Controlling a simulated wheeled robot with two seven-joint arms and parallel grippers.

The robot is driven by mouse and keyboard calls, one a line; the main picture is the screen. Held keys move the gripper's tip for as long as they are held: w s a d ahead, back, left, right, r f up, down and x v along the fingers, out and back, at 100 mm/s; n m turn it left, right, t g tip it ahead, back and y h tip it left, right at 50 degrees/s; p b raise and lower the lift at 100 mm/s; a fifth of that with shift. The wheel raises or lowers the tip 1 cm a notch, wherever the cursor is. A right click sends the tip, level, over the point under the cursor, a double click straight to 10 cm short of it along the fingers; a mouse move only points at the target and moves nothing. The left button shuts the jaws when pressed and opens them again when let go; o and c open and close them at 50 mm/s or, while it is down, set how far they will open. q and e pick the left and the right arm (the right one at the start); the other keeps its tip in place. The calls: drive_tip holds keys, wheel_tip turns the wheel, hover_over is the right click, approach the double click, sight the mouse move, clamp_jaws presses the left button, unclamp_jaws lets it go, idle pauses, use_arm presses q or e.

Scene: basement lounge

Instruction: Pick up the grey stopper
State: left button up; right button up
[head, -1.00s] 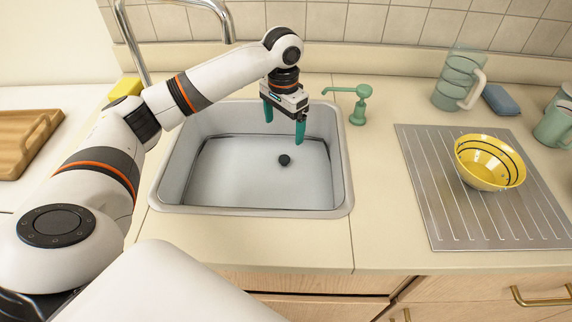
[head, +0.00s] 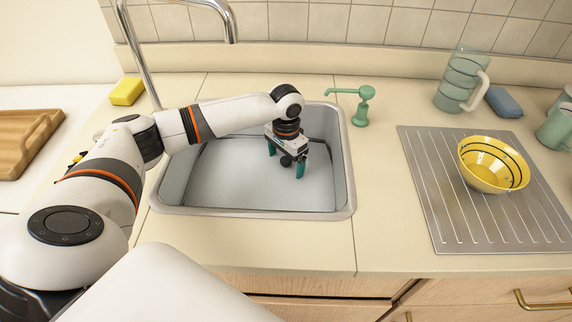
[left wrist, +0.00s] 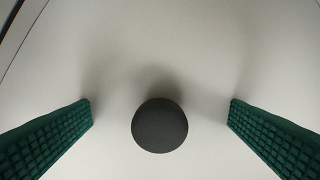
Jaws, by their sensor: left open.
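The grey stopper (left wrist: 159,125) is a small dark round knob on the pale basin floor, between my open green fingers in the left wrist view. My left gripper (head: 286,166) reaches down inside the sink (head: 240,209). Its fingers stand apart on either side of the stopper with clear gaps, and neither touches it. My right gripper is not in view.
The sink walls surround my left gripper. A tall faucet (head: 142,58) stands behind at left, and a green soap dispenser (head: 362,106) at the right rear corner. A yellow bowl (head: 492,164) sits on the drainboard (head: 440,200) at right. A yellow sponge (head: 127,91) lies left.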

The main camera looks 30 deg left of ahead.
use_arm(q)
drive_tip(key=c, duration=1.1)
